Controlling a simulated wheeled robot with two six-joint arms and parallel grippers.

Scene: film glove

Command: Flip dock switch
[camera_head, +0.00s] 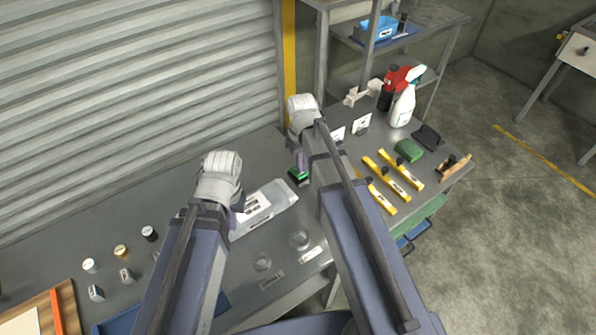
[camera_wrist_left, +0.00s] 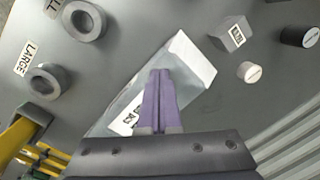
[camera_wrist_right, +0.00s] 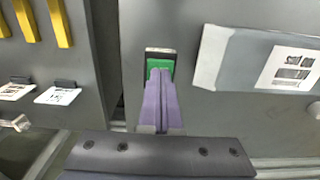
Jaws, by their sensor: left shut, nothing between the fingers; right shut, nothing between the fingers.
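The dock switch, a small green piece in a dark and pale housing, lies on the grey bench; it shows in the head view (camera_head: 298,176) and the right wrist view (camera_wrist_right: 160,64). My right gripper (camera_head: 302,165) is shut and empty, its purple fingertips (camera_wrist_right: 160,76) at the green face in the right wrist view. I cannot tell whether they touch it. My left gripper (camera_head: 238,204) is shut and empty above a clear pouch with a white label (camera_head: 275,203); its fingers (camera_wrist_left: 160,78) overlap the pouch in the left wrist view.
Round holders (camera_head: 300,238) sit at the front near labels. Small jars (camera_head: 121,251) stand at the left. A corrugated shutter (camera_head: 120,90) rises behind the bench.

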